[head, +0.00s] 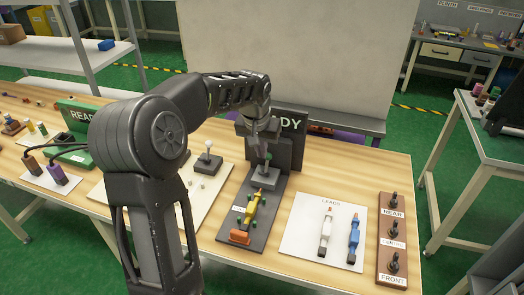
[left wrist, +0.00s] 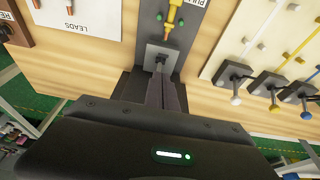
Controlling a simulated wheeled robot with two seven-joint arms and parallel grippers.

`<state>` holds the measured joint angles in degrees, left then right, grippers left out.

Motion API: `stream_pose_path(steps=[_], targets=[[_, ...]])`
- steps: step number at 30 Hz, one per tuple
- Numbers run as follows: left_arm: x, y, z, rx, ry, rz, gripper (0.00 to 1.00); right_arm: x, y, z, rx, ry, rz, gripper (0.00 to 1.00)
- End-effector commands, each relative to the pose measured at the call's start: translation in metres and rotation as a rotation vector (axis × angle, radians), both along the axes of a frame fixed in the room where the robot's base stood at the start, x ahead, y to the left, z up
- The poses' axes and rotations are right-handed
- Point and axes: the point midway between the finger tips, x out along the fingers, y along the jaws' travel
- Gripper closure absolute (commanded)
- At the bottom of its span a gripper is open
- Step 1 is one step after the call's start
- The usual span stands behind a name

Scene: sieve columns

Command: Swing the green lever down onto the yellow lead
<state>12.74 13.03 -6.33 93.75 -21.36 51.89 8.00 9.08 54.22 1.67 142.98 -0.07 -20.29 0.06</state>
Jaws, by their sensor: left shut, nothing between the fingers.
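The yellow lead (head: 252,210) lies along a dark grey board in the middle of the table, and its tip shows at the top of the left wrist view (left wrist: 172,17). The green lever (head: 267,158) stands up from a grey block at the far end of that board. In the left wrist view only its stem (left wrist: 160,62) shows; its knob is hidden by the fingers. My left gripper (head: 265,143) is shut and empty, right at the lever's top; its fingertips (left wrist: 163,78) also show in the left wrist view. I cannot tell whether they touch. My right gripper is out of view.
A dark READY sign (head: 290,135) stands behind the lever. To the right are a white LEADS mat (head: 305,245) with white and blue leads and a brown rack (head: 391,270) with black knobs. A pale board (head: 212,205) with other levers lies to the left.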

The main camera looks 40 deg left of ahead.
Motion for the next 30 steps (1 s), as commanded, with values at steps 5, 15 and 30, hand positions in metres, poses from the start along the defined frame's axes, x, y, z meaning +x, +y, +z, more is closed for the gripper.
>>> stream_pose_path(steps=[5, 15, 30], targets=[[0.007, 0.002, -0.028, -0.002, 0.005, 0.0, 1.0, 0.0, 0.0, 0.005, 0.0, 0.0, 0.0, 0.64], [0.019, 0.007, -0.073, -0.001, 0.002, 0.0, 1.0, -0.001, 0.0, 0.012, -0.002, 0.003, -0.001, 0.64], [0.021, 0.007, -0.079, 0.001, -0.002, 0.0, 1.0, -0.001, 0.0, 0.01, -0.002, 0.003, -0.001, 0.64]])
